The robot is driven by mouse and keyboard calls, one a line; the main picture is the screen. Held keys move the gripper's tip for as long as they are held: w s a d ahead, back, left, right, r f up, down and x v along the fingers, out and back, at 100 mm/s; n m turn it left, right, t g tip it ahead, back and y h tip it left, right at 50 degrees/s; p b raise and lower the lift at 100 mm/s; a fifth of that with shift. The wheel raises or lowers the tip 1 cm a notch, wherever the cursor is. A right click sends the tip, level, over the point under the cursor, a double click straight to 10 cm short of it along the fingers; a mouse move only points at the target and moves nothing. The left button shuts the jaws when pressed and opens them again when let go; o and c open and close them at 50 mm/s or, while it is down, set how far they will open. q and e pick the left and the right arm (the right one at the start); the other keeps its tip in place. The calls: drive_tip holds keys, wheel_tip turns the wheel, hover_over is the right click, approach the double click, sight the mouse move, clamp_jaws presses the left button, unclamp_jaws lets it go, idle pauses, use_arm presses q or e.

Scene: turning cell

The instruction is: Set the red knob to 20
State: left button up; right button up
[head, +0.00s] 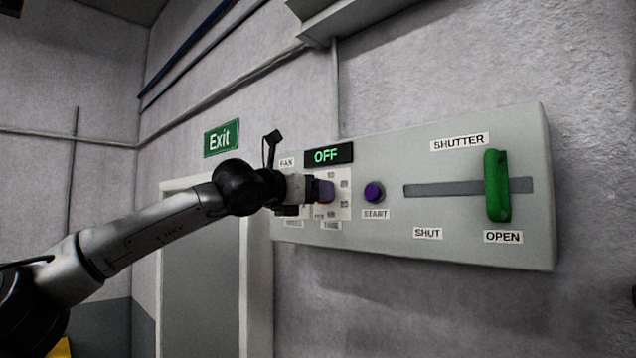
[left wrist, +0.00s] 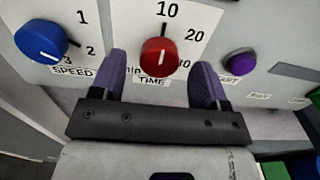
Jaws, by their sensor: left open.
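The red knob (left wrist: 158,57) sits on a white TIME dial with marks 10 at the top, 20 at the right and a partly covered mark lower right. I cannot tell which mark it points to. My left gripper (left wrist: 160,66) is open, with one purple finger on each side of the knob and gaps showing between. In the head view my left gripper (head: 319,190) is at the dial area of the grey panel (head: 480,250) and hides the red knob. My right gripper is not in view.
A blue SPEED knob (left wrist: 40,40) is left of the red knob. A purple START button (head: 374,192) is to its right. A green shutter handle (head: 497,186) stands at OPEN on its slot. The display (head: 328,155) reads OFF.

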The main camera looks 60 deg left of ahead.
use_arm(q)
drive_tip(key=shift+x, duration=0.95)
drive_tip(key=c, duration=0.9)
